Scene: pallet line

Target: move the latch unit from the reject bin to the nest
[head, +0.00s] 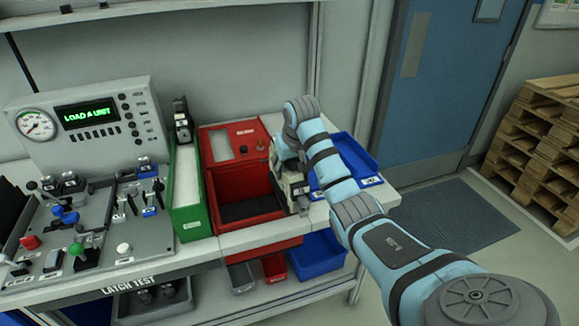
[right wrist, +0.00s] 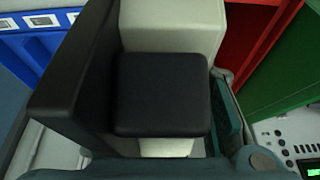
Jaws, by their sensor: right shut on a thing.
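My right gripper (head: 293,183) is at the right end of the open red reject bin (head: 243,178), near the bench's front edge. It is shut on the latch unit, a pale block with a black square face in the right wrist view (right wrist: 162,95). In the head view the gripper and arm largely hide the unit. The test fixture (head: 95,240) stands on the left of the bench with levers and knobs; I cannot clearly make out which part is the nest. My left gripper is not in view.
A green bin (head: 188,222) stands between the fixture and the red bin, with a dark unit (head: 183,120) at its back end. A blue tray (head: 357,157) is right of my gripper. The gauge console (head: 85,122) reads LOAD A UNIT. Small bins sit on the lower shelf.

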